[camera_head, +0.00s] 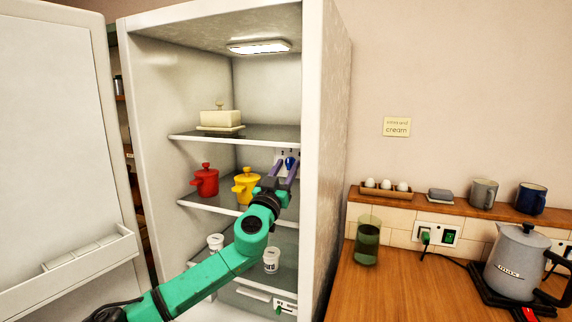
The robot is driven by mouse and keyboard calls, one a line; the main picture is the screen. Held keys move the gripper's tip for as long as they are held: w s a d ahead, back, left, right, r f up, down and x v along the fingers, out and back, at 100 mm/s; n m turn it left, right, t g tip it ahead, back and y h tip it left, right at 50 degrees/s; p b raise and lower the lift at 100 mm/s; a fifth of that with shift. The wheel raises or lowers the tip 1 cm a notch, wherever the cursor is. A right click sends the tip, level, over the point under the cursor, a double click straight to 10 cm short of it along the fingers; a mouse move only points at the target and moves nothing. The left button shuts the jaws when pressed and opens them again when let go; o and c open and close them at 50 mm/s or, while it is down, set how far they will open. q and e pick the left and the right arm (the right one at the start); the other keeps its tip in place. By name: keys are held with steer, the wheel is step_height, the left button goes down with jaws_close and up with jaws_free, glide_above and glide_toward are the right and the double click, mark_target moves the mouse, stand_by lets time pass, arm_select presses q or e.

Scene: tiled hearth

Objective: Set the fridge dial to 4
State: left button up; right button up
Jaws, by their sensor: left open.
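The fridge (327,150) stands open, its door (50,130) swung out to the left. A small blue knob, which looks like the dial (290,161), shows on a pale panel at the inner right wall, at middle-shelf height. Its numbers and setting are too small to read. My left gripper (286,167) reaches into the fridge from the lower left on its green arm. Its purple fingers are open, one on each side of the blue knob in the picture. I cannot tell whether they touch it. My right gripper is not in view.
Red (205,180) and yellow (246,184) pots stand on the middle shelf, the yellow one close to my wrist. A butter dish (220,118) is above; white cups (271,260) are below. A wooden counter (400,288) with a kettle (516,262) and green glass (368,242) is right.

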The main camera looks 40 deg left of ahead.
arm_select(q)
jaws_close()
steer(key=shift+f+m+h+b, duration=0.15)
steer(key=shift+m+h+b, duration=0.35)
steer(key=shift+m+b, duration=0.6)
steer(key=shift+m+t+h, duration=0.3)
steer(key=shift+m+h, duration=0.3)
steer(key=shift+m, duration=0.6)
steer(key=m+h, duration=0.2)
steer(key=m, duration=0.1)
steer(key=shift+a+r+m, duration=0.1)
steer(key=shift+r+m, duration=0.1)
steer(key=shift+m, duration=0.1)
steer(key=shift+s+m+h+p, duration=0.1)
steer(key=shift+m+h+p, duration=0.55)
steer(key=shift+m, duration=1.55)
steer(key=shift+h, duration=0.25)
